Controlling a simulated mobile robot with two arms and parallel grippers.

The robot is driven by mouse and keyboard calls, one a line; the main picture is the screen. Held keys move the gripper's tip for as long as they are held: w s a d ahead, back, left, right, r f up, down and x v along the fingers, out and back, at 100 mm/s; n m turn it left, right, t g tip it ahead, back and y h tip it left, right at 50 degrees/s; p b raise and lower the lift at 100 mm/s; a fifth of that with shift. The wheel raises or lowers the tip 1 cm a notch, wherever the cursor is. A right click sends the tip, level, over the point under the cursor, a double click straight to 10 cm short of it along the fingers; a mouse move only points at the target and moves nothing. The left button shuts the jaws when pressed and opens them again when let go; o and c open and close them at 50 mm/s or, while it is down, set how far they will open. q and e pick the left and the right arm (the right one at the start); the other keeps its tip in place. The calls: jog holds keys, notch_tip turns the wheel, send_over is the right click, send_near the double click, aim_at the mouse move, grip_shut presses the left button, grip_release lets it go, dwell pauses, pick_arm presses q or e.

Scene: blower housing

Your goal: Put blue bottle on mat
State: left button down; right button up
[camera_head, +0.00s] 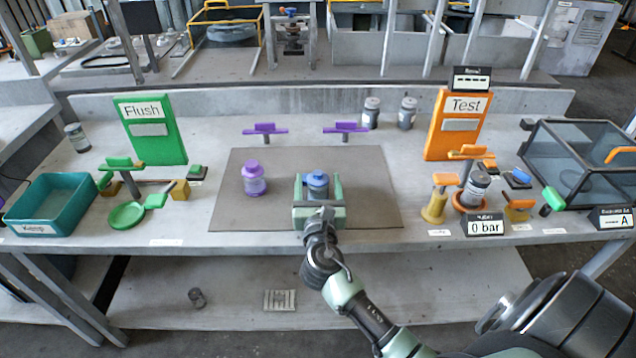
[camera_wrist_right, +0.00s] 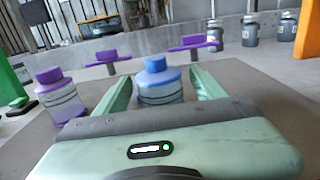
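The blue bottle (camera_head: 317,183), clear-bodied with a blue cap, stands upright on the grey mat (camera_head: 240,213), right of its middle. My right gripper (camera_head: 318,187) is open around it, one finger on each side, with a gap to each finger. The right wrist view also shows the blue bottle (camera_wrist_right: 160,82) between the two green fingers (camera_wrist_right: 161,80); its base is hidden behind the gripper body. A purple-capped bottle (camera_head: 254,181) stands on the mat to the left, apart from the gripper. My left gripper is not in view.
Two purple T-shaped fixtures (camera_head: 265,130) (camera_head: 345,129) stand behind the mat. Two grey bottles (camera_head: 371,113) (camera_head: 407,114) are at the back. A teal bin (camera_head: 52,208) and green Flush board (camera_head: 150,145) are left; the orange Test board (camera_head: 446,145) and a glass box (camera_head: 585,165) are right.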

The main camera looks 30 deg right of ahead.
jog(key=shift+r, duration=0.15)
jog(key=p+v, duration=0.1)
jog(key=v, duration=1.1)
jog(key=shift+a, duration=0.1)
